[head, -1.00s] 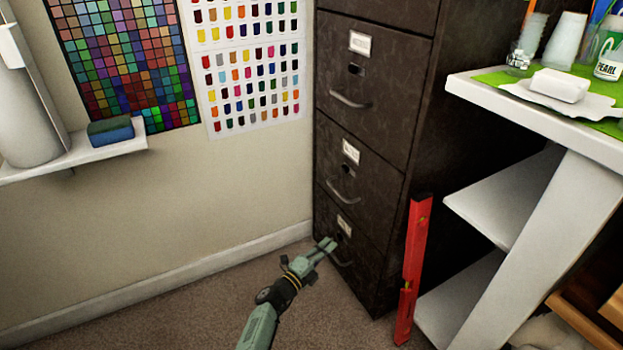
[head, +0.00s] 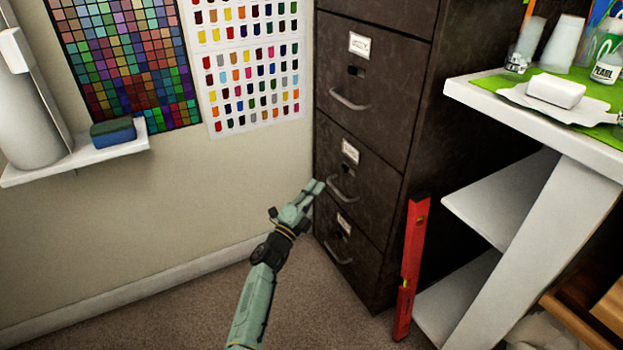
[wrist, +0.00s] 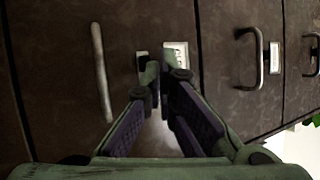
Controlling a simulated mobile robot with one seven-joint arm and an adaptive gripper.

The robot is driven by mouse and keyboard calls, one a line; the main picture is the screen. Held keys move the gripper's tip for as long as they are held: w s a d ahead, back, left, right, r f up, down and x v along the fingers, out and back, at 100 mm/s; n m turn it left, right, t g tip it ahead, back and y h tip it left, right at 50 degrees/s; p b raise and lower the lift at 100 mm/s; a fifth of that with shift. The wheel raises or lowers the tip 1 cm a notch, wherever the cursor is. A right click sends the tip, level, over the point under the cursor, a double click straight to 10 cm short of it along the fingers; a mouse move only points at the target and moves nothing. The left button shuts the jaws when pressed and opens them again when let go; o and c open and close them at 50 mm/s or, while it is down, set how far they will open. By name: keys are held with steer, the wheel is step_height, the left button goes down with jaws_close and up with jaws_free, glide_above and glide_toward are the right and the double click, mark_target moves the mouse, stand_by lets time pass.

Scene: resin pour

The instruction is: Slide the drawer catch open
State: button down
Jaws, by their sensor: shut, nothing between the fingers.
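The dark filing cabinet (head: 385,130) stands in the corner, with a handle, a small catch and a white label on each drawer front. In the head view my gripper (head: 318,186) is left of the middle handle (head: 341,189). That drawer's handle (wrist: 102,73) is to the left. All visible drawers look closed.
A red spirit level (head: 411,265) leans by the cabinet's right side. A white table (head: 540,115) with cups and jars stands at right. A shelf (head: 75,160) with a sponge (head: 112,133) is on the left wall. The carpet (head: 300,310) in front is clear.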

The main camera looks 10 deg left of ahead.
steer(key=shift+w+a+r+t+y, duration=0.15)
steer(key=shift+a+r, duration=0.1)
steer(key=shift+r, duration=0.6)
steer(key=shift+s+a+r+t+y, duration=0.15)
steer(key=shift+a+r, duration=0.1)
steer(key=shift+r, duration=0.55)
steer(key=shift+w+r+n, duration=0.1)
steer(key=shift+n, duration=0.2)
